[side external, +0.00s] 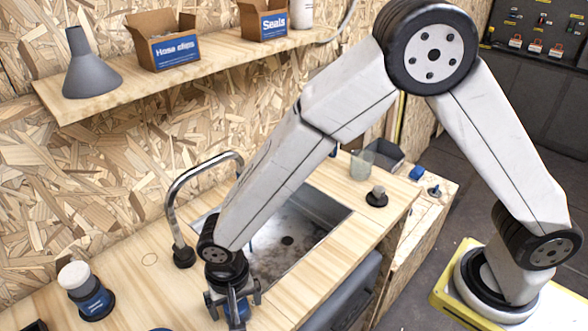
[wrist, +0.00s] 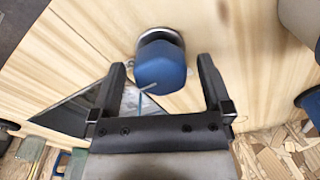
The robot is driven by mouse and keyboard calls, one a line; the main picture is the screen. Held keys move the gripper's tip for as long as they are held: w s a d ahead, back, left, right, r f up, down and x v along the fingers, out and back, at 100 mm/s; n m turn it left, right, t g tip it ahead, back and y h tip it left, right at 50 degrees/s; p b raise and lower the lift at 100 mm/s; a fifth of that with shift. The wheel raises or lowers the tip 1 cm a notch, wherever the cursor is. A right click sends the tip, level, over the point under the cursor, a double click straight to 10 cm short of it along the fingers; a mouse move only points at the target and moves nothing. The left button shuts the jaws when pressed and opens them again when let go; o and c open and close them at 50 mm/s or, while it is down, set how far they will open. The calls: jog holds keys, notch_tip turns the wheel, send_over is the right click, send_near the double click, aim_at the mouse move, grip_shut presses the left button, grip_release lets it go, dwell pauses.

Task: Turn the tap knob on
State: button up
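The tap knob (wrist: 160,66) is a blue, faceted cap on a round metal base, set on the wooden counter. A thin pale line runs down its near face in the wrist view. In the side external view only part of the blue knob (side external: 240,311) shows between the fingers at the counter's front. My gripper (side external: 233,302) points down there. In the wrist view my gripper (wrist: 162,66) is open, with one finger on each side of the knob and a visible gap on both sides. The curved metal tap (side external: 178,205) stands behind the sink (side external: 272,262).
A white-lidded jar with a blue label (side external: 88,292) stands left of my gripper. A small dark-based knob (side external: 377,196) and a glass beaker (side external: 361,164) are right of the sink. The shelf (side external: 120,97) above holds a grey funnel (side external: 90,72) and boxes.

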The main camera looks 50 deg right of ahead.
jog(key=shift+r, duration=0.1)
jog(key=shift+r, duration=3.85)
jog(key=s+d+n+t, duration=0.1)
jog(key=s+d+n, duration=0.1)
jog(key=d, duration=1.2)
jog(key=s+d+n+t, duration=0.1)
jog(key=s+d+n, duration=0.1)
jog(key=d, duration=1.2)
jog(key=shift+s+r+n+t, duration=0.3)
jog(key=shift+s+r, duration=0.1)
jog(key=shift+r, duration=0.05)
